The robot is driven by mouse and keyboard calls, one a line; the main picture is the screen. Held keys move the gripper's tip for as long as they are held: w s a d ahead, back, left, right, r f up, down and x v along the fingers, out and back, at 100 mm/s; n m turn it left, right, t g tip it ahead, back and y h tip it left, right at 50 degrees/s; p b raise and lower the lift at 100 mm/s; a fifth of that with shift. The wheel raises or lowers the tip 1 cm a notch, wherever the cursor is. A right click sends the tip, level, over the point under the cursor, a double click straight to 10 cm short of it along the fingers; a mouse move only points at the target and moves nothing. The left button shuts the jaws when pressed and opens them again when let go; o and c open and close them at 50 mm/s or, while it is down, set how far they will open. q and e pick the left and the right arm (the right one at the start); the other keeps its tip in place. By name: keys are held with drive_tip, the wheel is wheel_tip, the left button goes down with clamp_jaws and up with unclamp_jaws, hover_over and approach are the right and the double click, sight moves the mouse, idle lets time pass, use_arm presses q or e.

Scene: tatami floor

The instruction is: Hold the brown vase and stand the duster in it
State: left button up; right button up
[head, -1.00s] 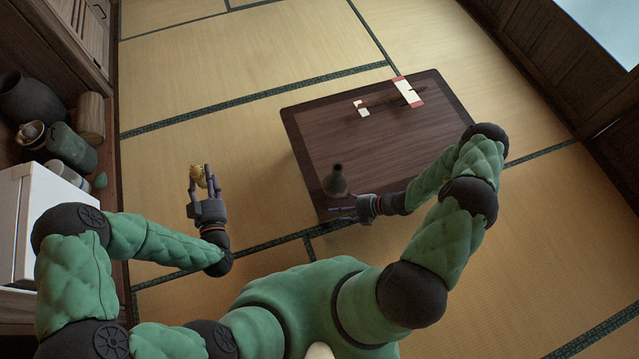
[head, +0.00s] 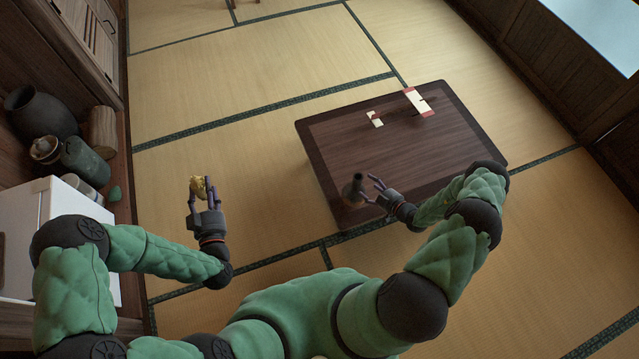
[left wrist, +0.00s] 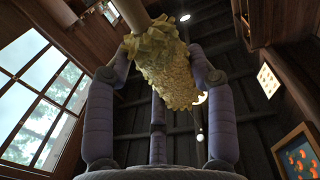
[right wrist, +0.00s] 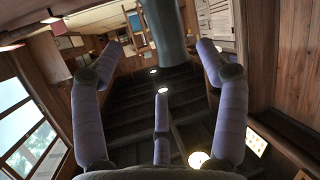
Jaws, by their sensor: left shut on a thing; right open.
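The brown vase (head: 354,192), with a dark narrow neck, stands upright near the front left edge of the low table. My right gripper (head: 374,188) is open just right of it, fingers towards it. In the right wrist view the vase's grey neck (right wrist: 166,35) shows beyond the fingertips, between the open fingers; I cannot tell whether they touch it. My left gripper (head: 204,186) is shut on the duster (head: 198,188), away from the table on the left. In the left wrist view the duster's yellow ruffled head (left wrist: 166,68) lies between the fingers, with its pale handle (left wrist: 130,14) above.
The dark wooden table (head: 400,150) carries red and white paper pieces (head: 419,101) at its far side; its middle is clear. A white cabinet (head: 65,200) and dark pots (head: 40,113) stand along the left wall. Open tatami lies between the left gripper and the table.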

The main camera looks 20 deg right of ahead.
sight(359, 178)
use_arm(q)
wheel_tip(359, 178, down, 2)
drive_tip(key=shift+b, duration=0.8)
use_arm(e)
drive_tip(key=x, duration=0.7)
drive_tip(key=shift+w+a, duration=0.1)
drive_tip(key=shift+w, duration=0.1)
drive_tip(key=c, duration=1.3)
drive_tip(key=shift+c, duration=0.2)
drive_tip(key=o, duration=1.6)
drive_tip(key=shift+o, duration=0.2)
drive_tip(key=shift+s, duration=0.1)
